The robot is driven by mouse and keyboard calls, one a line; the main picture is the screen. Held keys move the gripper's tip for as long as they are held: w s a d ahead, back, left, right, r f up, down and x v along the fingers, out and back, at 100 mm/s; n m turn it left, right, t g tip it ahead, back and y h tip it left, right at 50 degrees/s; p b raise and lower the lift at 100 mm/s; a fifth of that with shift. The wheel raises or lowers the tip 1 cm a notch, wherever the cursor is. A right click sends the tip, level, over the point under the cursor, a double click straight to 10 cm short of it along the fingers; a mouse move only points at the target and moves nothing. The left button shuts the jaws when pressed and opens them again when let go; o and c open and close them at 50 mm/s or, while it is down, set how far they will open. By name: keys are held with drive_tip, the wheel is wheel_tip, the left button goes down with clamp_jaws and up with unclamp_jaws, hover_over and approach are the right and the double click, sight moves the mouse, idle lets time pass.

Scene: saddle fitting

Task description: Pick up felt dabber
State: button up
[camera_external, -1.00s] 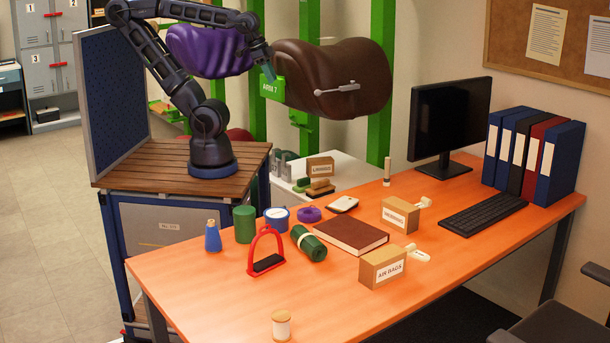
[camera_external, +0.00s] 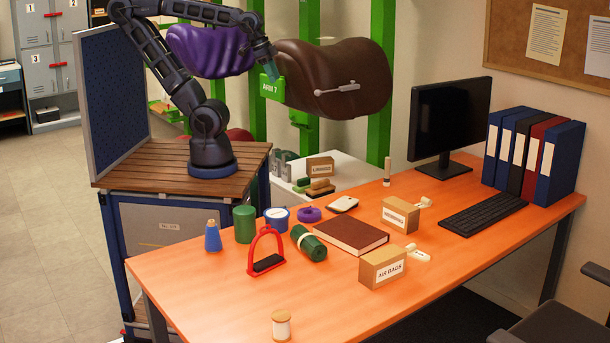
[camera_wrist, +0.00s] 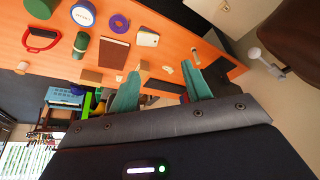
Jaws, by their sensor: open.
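No object is labelled as the felt dabber. A slim upright stick with a pale top (camera_external: 387,170), standing at the table's back edge left of the monitor, looks most like it, but I cannot be sure. My gripper (camera_external: 272,76) is raised in front of the brown saddle, high above and left of that stick, and apart from it. In the wrist view, my gripper's two teal fingers (camera_wrist: 163,88) are spread with nothing held between them.
The monitor (camera_external: 449,120) stands right of the stick. The brown saddle (camera_external: 345,75) hangs beside my gripper.

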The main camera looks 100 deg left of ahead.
drive_tip(key=w+a+m+g, duration=0.15)
drive_tip(key=w+m, duration=0.45)
drive_tip(key=w, duration=0.8)
drive_tip(key=m+g+h, duration=0.2)
drive_tip(key=m+g, duration=0.1)
drive_tip(key=m, duration=1.1)
hover_over(387, 179)
drive_tip(key=a, duration=0.3)
wheel_tip(387, 179, down, 30)
drive_tip(key=shift+d+f, duration=0.35)
drive_tip(key=shift+f, duration=1.4)
drive_tip(key=shift+d+f, duration=0.35)
drive_tip(key=shift+f, duration=1.4)
drive_tip(key=shift+d+f, duration=0.35)
drive_tip(key=shift+f, duration=1.4)
clamp_jaws()
drive_tip(key=shift+r, duration=0.1)
